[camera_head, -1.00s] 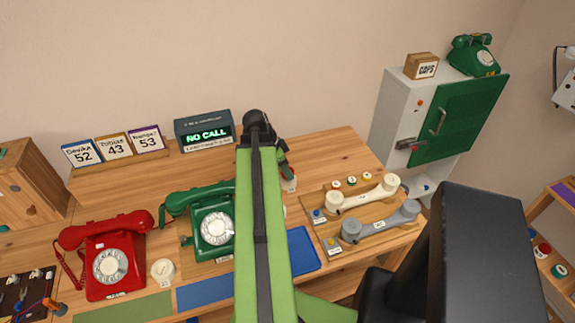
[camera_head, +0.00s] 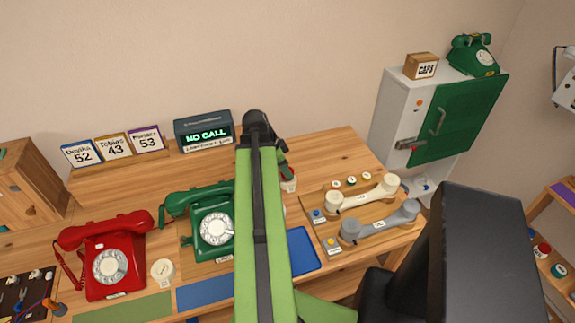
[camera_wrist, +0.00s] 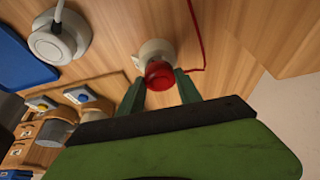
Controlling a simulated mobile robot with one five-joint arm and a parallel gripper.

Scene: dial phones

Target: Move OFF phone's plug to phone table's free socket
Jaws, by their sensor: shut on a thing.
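In the wrist view, my gripper (camera_wrist: 160,90) has its two green fingers closed on either side of a red plug (camera_wrist: 160,74). The plug is at a round cream socket (camera_wrist: 152,50) on the wooden table; I cannot tell how deep it sits. A thin red cord (camera_wrist: 196,35) runs beside it. Another round socket (camera_wrist: 58,38), with a pale plug and cord, is at upper left. In the head view, a red dial phone (camera_head: 112,262) and a green dial phone (camera_head: 212,228) stand on the table (camera_head: 320,155); their small labels are unreadable. My arm hides part of the table.
A board with a cream handset (camera_head: 362,195) and a grey handset (camera_head: 380,222) lies to the right. A blue tray (camera_head: 302,250) is beside my arm. A display reading NO CALL (camera_head: 205,132) and name cards (camera_head: 113,146) stand behind. A cabinet (camera_head: 450,115) is at right.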

